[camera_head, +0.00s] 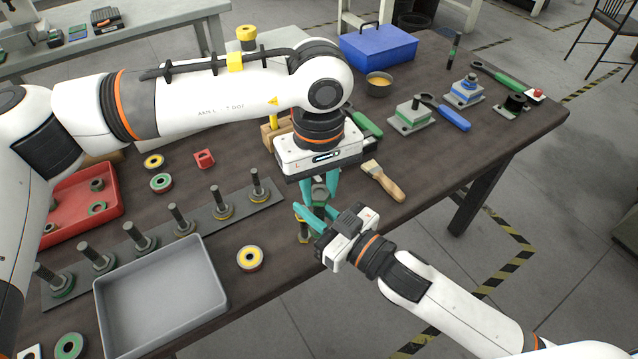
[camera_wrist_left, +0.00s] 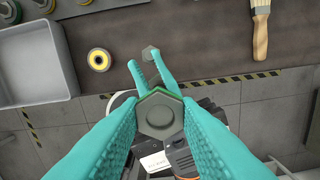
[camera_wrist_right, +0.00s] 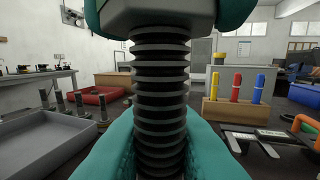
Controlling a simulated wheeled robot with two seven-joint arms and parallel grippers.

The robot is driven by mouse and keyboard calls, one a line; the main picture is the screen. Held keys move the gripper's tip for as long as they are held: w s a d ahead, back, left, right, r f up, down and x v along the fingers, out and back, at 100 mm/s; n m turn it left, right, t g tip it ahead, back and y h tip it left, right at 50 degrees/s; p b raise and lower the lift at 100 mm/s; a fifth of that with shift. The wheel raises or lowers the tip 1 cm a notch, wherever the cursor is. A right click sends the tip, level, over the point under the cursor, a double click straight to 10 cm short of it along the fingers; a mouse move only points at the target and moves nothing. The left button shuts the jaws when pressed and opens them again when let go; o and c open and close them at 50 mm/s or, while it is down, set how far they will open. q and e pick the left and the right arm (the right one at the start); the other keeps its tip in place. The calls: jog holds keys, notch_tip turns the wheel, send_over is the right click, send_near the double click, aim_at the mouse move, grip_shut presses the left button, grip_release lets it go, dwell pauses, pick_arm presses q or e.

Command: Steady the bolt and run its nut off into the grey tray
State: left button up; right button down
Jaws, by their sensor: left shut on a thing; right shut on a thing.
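The bolt (camera_wrist_right: 160,95) stands upright in the right wrist view, its dark threaded shaft rising to a grey hexagonal piece (camera_wrist_right: 157,16). My left gripper (camera_head: 319,196) reaches down from above, shut on that hexagonal piece, which also shows in the left wrist view (camera_wrist_left: 160,116). The empty grey tray (camera_head: 160,295) lies at the front left, clear of both grippers.
A strip (camera_head: 200,218) with several upright studs runs behind the tray. A yellow-centred ring (camera_head: 250,258) lies between tray and grippers. A brush (camera_head: 383,181) lies right of my left gripper. A red tray (camera_head: 85,205) is at the left. The table's front edge is close by.

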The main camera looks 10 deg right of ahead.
pick_arm(q)
jog(key=n, duration=0.7)
jog(key=shift+r, duration=0.1)
jog(key=n, duration=0.6)
jog(key=shift+n, duration=0.3)
jog(key=n, duration=0.6)
jog(key=shift+r+n, duration=0.15)
jog(key=shift+n, duration=0.25)
jog(key=n, duration=0.6)
jog(key=shift+r+n, duration=0.1)
jog(key=shift+n, duration=0.2)
jog(key=n, duration=0.6)
jog(key=shift+n, duration=0.3)
jog(key=n, duration=0.6)
jog(key=shift+w+r, duration=0.1)
jog(key=n, duration=0.7)
jog(key=shift+r, duration=0.1)
jog(key=shift+d+r+n, duration=0.1)
jog(key=shift+n, duration=0.5)
jog(key=shift+s+d+n, duration=0.15)
jog(key=shift+s+n, duration=0.25)
jog(key=shift+n, duration=0.4)
jog(key=shift+w+a+n, duration=0.2)
jog(key=shift+w+n, duration=0.05)
jog(key=shift+n, duration=0.65)
jog(key=o, duration=1.1)
jog(key=shift+c, duration=0.2)
